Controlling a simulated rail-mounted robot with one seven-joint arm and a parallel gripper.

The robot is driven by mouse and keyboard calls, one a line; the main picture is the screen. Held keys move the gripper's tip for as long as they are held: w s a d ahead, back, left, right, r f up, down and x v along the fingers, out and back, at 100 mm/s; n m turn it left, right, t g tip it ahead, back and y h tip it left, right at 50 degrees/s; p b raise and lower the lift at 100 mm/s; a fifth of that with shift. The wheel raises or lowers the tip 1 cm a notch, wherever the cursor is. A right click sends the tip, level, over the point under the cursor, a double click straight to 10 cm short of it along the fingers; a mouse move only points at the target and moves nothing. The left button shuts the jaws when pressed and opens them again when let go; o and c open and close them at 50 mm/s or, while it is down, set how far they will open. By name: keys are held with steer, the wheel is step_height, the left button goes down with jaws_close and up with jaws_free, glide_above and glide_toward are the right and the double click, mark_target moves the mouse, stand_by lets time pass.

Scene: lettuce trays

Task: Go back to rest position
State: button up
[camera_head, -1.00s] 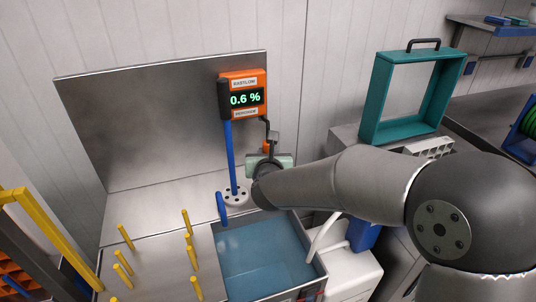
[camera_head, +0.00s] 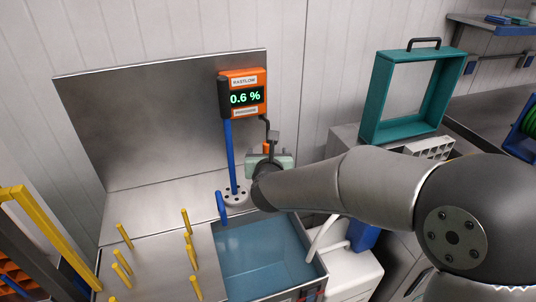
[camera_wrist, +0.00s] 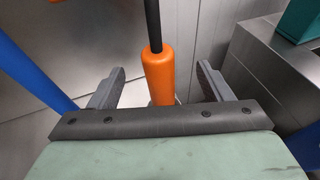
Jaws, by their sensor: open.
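My gripper (camera_wrist: 157,85) is open, with its two grey fingers spread to either side of an orange handle (camera_wrist: 158,75) in the wrist view. The handle has a black stem at its top, and a gap shows on each side of it. I cannot tell how deep it lies between the fingers. In the head view the orange handle (camera_head: 267,148) shows small above the green body of my gripper (camera_head: 283,161), beside the orange meter (camera_head: 243,95) reading 0.6 %. My arm is reached out over the basin, and its wrist hides the lower part of the handle.
A blue post (camera_head: 229,155) carries the meter, just left of my gripper. A basin of bluish water (camera_head: 262,255) lies below. Several yellow pegs (camera_head: 185,222) stand on the steel table at left. A teal frame (camera_head: 371,100) stands on the right. Free space is above the basin.

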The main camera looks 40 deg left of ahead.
steer(key=r+b+v, duration=0.1)
steer(key=v, duration=0.7)
steer(key=shift+r, duration=0.45)
stand_by(0.4)
steer(key=w+d+f+n+g+h+p, duration=0.1)
steer(key=d+f+n+g+h, duration=0.1)
steer(key=d+n, duration=0.7)
steer(key=w+d+f+n+g+h, duration=0.1)
steer(key=d+f+n+g, duration=0.15)
steer(key=d+n, duration=0.7)
steer(key=s+d+f+n+g+h, duration=0.1)
steer(key=s+d+n+g+h, duration=0.1)
steer(key=s+d, duration=0.3)
steer(key=s+d+f+n+g+h, duration=0.1)
steer(key=s+d+n, duration=0.4)
steer(key=d, duration=0.8)
steer(key=s+d+f+n+g+h+p, duration=0.1)
steer(key=s+d+f+n+g+h, duration=0.1)
steer(key=s+d, duration=0.3)
steer(key=d+f+n+g, duration=0.1)
steer(key=d, duration=0.3)
steer(key=shift+s+d+g+h, duration=0.2)
steer(key=shift+d+g+h, duration=0.1)
steer(key=shift+d+g, duration=0.05)
